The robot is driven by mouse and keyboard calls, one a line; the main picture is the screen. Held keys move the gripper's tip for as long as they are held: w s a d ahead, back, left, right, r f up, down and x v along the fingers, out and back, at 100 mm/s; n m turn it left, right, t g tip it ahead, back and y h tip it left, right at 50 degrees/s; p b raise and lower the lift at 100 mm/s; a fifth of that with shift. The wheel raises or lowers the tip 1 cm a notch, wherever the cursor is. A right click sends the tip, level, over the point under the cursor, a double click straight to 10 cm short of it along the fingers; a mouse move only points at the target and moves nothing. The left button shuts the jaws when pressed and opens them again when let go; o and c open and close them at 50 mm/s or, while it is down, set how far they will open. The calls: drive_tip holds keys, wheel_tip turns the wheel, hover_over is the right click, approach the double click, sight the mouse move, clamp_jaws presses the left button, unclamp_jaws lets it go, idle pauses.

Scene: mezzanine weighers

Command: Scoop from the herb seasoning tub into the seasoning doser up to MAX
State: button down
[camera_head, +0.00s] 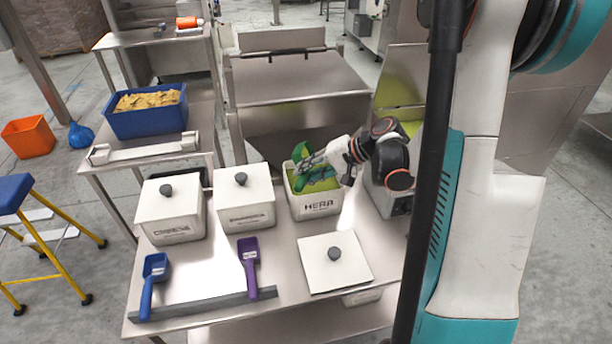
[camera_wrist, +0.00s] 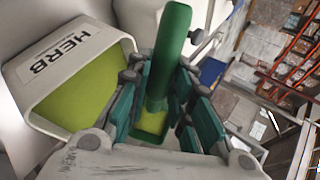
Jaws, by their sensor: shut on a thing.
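The herb tub (camera_head: 313,204) is a white open tub of yellow-green seasoning on the steel table. It also shows at the left of the wrist view (camera_wrist: 62,60), with HERB on its rim. My gripper (camera_head: 318,160) is shut on a green scoop (camera_head: 299,153), over the tub in the head view. In the wrist view the scoop's handle (camera_wrist: 172,45) rises between the fingers and yellow-green seasoning shows in its bowl (camera_wrist: 153,123). Whether the bowl touches the seasoning, I cannot tell. I cannot surely identify the doser or see a MAX mark.
Two lidded white tubs (camera_head: 170,222) (camera_head: 246,213) stand left of the herb tub. A loose white lid (camera_head: 330,275) lies in front. A blue scoop (camera_head: 152,280) and a purple scoop (camera_head: 250,265) rest at the front left. A steel hopper (camera_head: 292,80) stands behind.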

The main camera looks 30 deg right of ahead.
drive_tip(key=shift+s+d+f+b, duration=0.1)
drive_tip(key=shift+f+b, duration=0.1)
drive_tip(key=shift+b, duration=0.3)
drive_tip(key=shift+s+d+t+y+b, duration=0.1)
drive_tip(key=shift+t+y+b, duration=0.4)
drive_tip(key=shift+b, duration=0.3)
drive_tip(key=t+y+b, duration=0.1)
drive_tip(key=b, duration=0.1)
drive_tip(key=t+y+b, duration=0.1)
drive_tip(key=b, duration=0.2)
drive_tip(key=s+d+f+t+y+b, duration=0.1)
drive_tip(key=b, duration=0.2)
